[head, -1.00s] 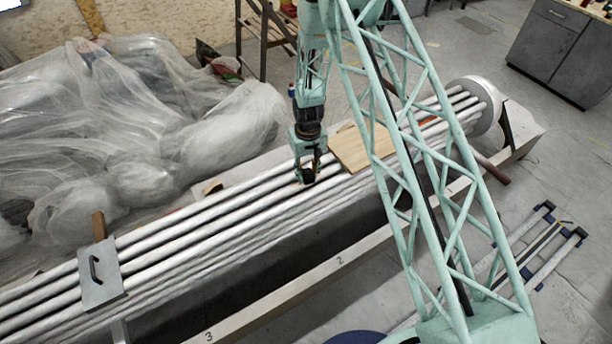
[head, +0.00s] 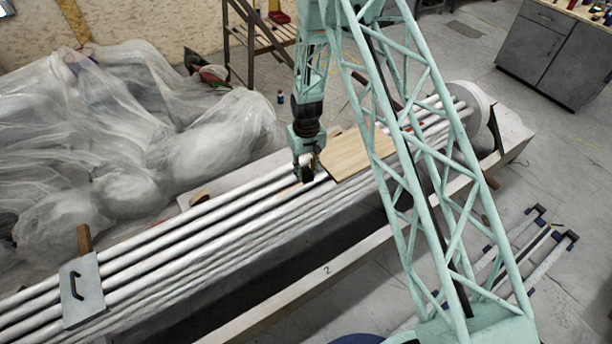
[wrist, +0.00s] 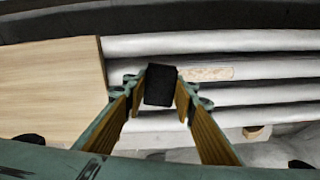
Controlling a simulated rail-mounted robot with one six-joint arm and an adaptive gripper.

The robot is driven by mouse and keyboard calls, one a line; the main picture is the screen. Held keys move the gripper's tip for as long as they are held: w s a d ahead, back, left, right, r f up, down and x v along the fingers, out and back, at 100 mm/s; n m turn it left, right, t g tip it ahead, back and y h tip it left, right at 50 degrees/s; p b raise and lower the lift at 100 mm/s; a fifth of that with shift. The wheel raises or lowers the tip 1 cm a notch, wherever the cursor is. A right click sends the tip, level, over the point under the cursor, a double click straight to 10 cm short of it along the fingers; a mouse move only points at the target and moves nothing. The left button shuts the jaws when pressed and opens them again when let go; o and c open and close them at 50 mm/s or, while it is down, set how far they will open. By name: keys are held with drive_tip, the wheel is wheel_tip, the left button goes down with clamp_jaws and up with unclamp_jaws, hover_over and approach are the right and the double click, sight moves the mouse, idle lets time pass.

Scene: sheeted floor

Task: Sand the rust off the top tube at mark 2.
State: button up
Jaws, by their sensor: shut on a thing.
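Several pale tubes (head: 190,232) run side by side along a long bench. My gripper (head: 305,172) points down over them, just left of a plywood board. In the wrist view its fingers (wrist: 160,88) are shut on a black block (wrist: 160,84). The block is over the tubes; I cannot tell whether it touches one. A brownish rust patch (wrist: 208,73) shows on one tube just right of the block. The block may hide part of it. The number 2 (head: 326,270) is marked on the front beam, nearer the camera than the tubes.
The plywood board (head: 350,154) lies across the tubes close to my gripper. A grey plate with a handle (head: 82,290) lies across their left part. Plastic-sheeted heaps (head: 150,140) stand behind. A round white end piece (head: 468,108) stands at the right end.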

sight(307, 172)
drive_tip(key=shift+r+p, duration=0.8)
drive_tip(key=shift+r, duration=1.75)
drive_tip(key=shift+d, duration=0.1)
